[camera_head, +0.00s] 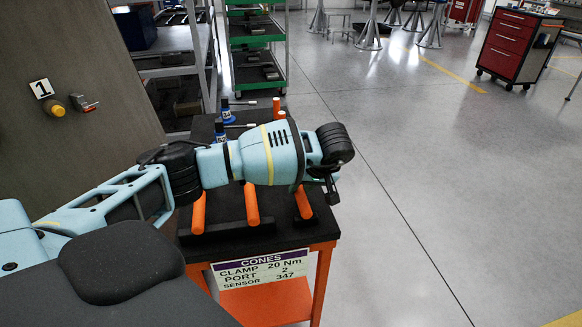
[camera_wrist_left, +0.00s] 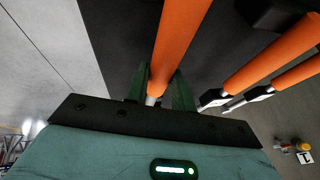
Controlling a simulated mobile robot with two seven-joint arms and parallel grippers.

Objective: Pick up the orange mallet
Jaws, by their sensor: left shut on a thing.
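Several orange handles lie on a black-topped cart; three show below my left arm in the head view. My left gripper (camera_head: 329,188) is over the cart's right edge, beside the rightmost orange handle (camera_head: 303,204). In the left wrist view my left gripper (camera_wrist_left: 157,84) has its green fingers shut around the pale shaft of an orange-handled tool, the orange mallet (camera_wrist_left: 177,40). Its head is hidden behind the gripper. Two other orange handles (camera_wrist_left: 270,58) with pale shafts lie to the right there, apart from the fingers. My right gripper is not in view.
The cart (camera_head: 328,240) has an orange frame and a label (camera_head: 262,269) reading "CONES". Blue-bodied items (camera_head: 225,110) stand at its back. Shelving (camera_head: 232,40) is behind, a brown panel (camera_head: 60,130) is at left, and open floor (camera_head: 440,200) is at right.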

